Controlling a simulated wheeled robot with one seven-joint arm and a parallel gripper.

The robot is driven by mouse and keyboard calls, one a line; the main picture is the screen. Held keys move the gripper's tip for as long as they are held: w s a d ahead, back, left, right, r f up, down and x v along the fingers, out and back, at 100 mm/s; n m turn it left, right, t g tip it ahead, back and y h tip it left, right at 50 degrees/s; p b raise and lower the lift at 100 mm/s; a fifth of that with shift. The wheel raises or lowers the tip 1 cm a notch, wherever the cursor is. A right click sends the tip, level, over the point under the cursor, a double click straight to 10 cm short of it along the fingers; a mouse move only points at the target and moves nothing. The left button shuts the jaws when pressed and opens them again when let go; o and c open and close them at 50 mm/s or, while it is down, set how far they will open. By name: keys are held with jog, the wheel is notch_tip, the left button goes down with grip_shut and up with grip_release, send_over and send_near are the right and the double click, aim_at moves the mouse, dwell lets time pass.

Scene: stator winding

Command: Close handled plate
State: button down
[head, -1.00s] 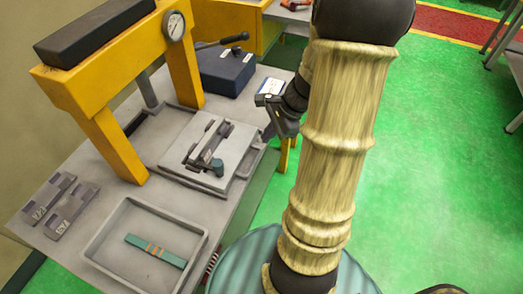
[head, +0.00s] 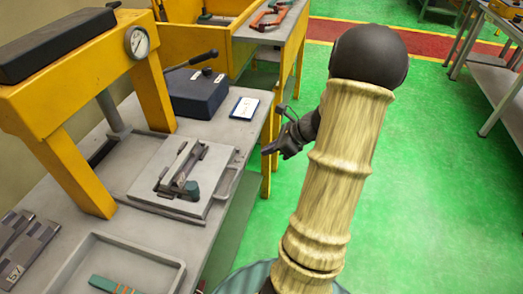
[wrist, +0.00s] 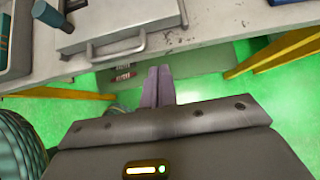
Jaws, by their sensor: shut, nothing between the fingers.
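The handled plate (head: 152,192) is a flat light-grey slab drawn out in front of the yellow press (head: 153,95), with a dark clamp fixture (head: 180,178) and a teal piece (head: 192,191) on it. Its bar handle (head: 229,181) faces the bench's front edge. In the wrist view the plate (wrist: 95,22) and handle (wrist: 118,47) show at upper left. My gripper (head: 267,150) is shut and empty, off the bench's front edge and apart from the handle. Its fingers also show in the wrist view (wrist: 159,70), pointing toward the bench.
A blue lever box (head: 197,92) and a small card (head: 244,108) stand on the bench beyond the plate.

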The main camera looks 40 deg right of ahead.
aim_at(231, 160)
jog(key=x, duration=0.3)
jog(key=r+x, duration=0.1)
jog(key=x, duration=0.3)
jog(key=w+a+b+x, duration=0.1)
jog(key=x, duration=0.2)
jog(key=shift+w+a+r, duration=0.1)
jog(key=shift+w, duration=0.15)
jog(key=shift+w+a, duration=0.3)
jog(key=shift+w, duration=0.1)
jog(key=shift+w, duration=0.1)
